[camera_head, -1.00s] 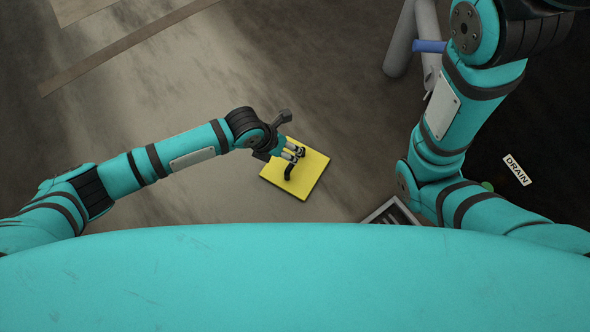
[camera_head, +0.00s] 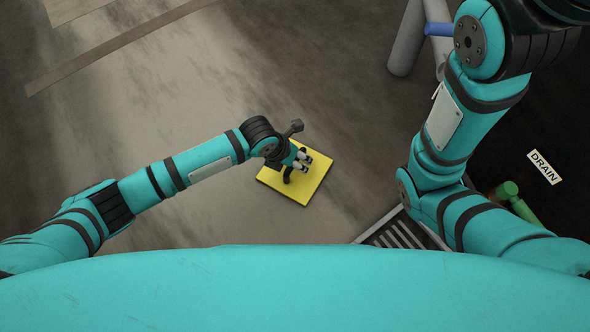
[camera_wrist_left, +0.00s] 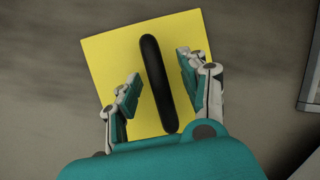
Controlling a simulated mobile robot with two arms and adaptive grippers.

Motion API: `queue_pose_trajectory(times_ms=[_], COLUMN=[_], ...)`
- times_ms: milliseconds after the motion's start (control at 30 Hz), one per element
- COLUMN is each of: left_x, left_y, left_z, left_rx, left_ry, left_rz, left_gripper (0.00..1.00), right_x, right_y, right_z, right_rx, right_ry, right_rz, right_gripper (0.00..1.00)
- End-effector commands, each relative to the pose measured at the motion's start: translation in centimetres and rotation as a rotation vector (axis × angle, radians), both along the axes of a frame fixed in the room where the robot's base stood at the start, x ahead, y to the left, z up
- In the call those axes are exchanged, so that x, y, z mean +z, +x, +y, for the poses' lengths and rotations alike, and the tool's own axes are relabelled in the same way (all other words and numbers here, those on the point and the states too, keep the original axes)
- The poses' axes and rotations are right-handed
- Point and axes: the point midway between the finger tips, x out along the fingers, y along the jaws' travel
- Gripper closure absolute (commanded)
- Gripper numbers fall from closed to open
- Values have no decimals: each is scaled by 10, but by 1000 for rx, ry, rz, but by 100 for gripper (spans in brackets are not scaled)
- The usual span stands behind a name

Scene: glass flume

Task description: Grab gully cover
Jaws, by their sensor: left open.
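The gully cover is a yellow square plate (camera_head: 315,178) lying on the floor, with a black bar handle (camera_head: 287,175) on top. My left gripper (camera_head: 305,164) is over the plate and partly hides the handle in the head view. In the left wrist view the yellow plate (camera_wrist_left: 108,55) fills the middle, and the long black handle (camera_wrist_left: 157,85) runs between the two open fingers of my left gripper (camera_wrist_left: 159,67). There is a gap between the handle and each finger. My right arm rises at the right; its gripper is not shown.
A metal slotted grate (camera_head: 398,237) lies at the lower right of the plate. A DRAIN label (camera_head: 544,167) and a green pipe piece (camera_head: 512,192) are at the right. A grey cylinder (camera_head: 404,45) and a blue bar (camera_head: 438,29) are at the top. The floor left of the plate is clear.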

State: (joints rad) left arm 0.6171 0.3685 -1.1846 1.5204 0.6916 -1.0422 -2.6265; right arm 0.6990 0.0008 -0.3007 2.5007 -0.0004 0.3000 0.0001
Motion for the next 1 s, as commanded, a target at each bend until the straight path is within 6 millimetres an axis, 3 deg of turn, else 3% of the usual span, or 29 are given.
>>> queue_pose_trajectory(times_ms=[67,400,1000], left_x=[1,1,3], left_y=[0,0,1], left_z=[0,0,0], left_rx=[0,0,1], left_ry=[0,0,-2], left_rz=[0,0,-3], left_gripper=[56,99,100], right_x=[1,1,2], right_y=[0,0,0], right_z=[0,0,0], right_rx=[0,0,-1], right_ry=[0,0,1], right_rz=[-1,-1,-1], right_gripper=[100,100,100])
